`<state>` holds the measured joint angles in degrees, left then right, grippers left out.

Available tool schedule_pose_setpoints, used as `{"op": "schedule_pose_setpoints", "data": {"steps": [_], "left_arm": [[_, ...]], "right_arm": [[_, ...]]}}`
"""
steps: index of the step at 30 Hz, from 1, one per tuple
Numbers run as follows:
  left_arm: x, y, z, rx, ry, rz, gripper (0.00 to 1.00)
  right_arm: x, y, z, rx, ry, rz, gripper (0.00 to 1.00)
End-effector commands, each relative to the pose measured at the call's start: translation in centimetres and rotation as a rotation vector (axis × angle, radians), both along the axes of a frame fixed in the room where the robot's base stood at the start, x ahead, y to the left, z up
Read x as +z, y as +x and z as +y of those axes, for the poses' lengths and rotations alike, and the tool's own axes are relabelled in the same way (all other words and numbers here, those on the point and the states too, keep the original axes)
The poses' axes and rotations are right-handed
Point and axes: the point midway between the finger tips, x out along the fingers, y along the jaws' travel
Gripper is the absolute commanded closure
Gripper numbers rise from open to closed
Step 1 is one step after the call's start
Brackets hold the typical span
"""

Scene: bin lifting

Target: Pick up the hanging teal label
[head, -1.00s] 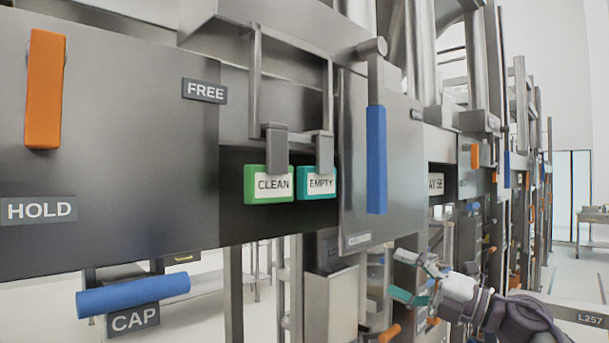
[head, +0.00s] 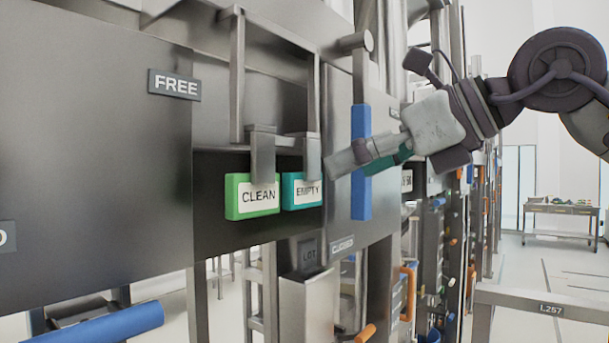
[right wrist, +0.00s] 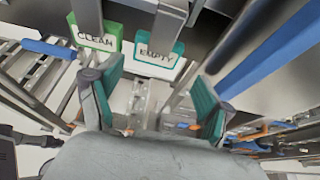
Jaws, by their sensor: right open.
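The teal label (head: 302,191) reads EMPTY and hangs from a grey metal clip in the dark recess of the panel. It also shows in the right wrist view (right wrist: 158,54), ahead of the fingers. A green label (head: 252,196) reading CLEAN hangs just left of it, also seen in the wrist view (right wrist: 96,36). My right gripper (head: 345,163) is just right of the teal label in the head view, in front of the blue handle. In the wrist view my right gripper (right wrist: 158,100) is open and empty, its teal-padded fingers spread below the label. My left gripper is not in view.
A vertical blue handle (head: 360,200) stands right of the recess, partly hidden by my right gripper. A FREE plate (head: 175,85) is on the left panel. A grey bin (head: 307,303) sits below the labels.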

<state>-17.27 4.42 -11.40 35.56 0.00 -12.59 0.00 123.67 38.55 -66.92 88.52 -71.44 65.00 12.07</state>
Motion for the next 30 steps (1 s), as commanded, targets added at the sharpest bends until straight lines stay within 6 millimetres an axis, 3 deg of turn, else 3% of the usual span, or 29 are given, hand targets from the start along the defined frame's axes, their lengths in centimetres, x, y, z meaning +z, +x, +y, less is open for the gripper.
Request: {"op": "schedule_pose_setpoints", "data": {"steps": [8,15,18,28,30], "left_arm": [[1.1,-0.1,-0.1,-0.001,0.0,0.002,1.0],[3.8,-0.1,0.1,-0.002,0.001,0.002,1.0],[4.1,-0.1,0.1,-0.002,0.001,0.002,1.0],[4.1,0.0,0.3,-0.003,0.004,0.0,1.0],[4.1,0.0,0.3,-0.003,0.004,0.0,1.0]], "right_arm": [[-1.0,1.6,2.3,0.002,0.001,0.0,0.21],[-1.5,3.2,4.8,0.003,-0.001,0.002,0.21],[-2.2,3.9,5.8,0.003,0.0,0.002,0.21],[-2.8,4.3,6.3,0.001,0.003,0.0,0.21],[-2.8,4.3,6.3,0.001,0.003,0.0,0.32]]}}
